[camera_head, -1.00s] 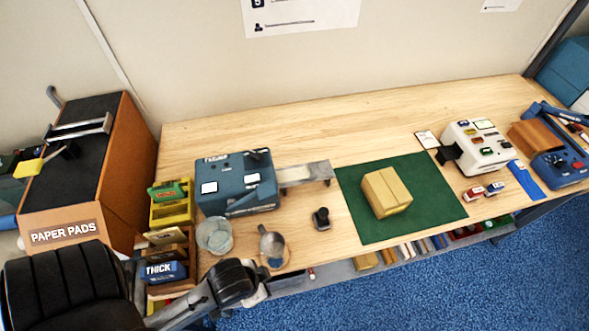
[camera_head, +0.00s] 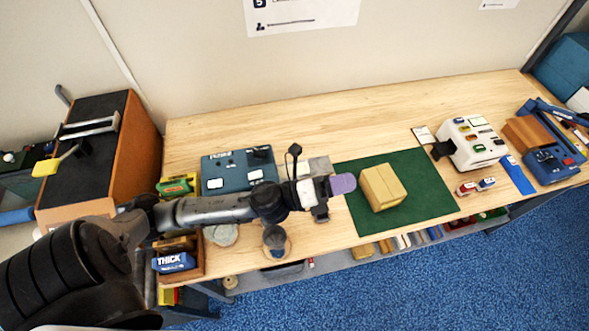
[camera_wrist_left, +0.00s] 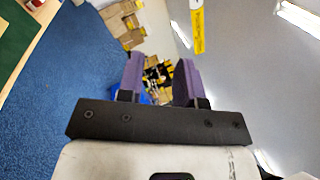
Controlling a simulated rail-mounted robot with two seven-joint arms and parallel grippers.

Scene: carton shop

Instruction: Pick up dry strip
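I cannot make out a dry strip with certainty. A flat grey piece (camera_head: 319,166) juts from the right side of the blue machine (camera_head: 228,175), and my left arm partly covers it. My left gripper (camera_head: 342,185) hangs over the bench at the left edge of the green mat (camera_head: 425,200), beside the carton (camera_head: 382,187). In the left wrist view its two purple fingers (camera_wrist_left: 160,78) stand apart with nothing between them. My right gripper is in neither view.
A white machine (camera_head: 473,143) stands at the right of the bench. A glass jar (camera_head: 222,235) and a round cup (camera_head: 275,240) sit near the front edge, below my left arm. The back strip of the bench is clear.

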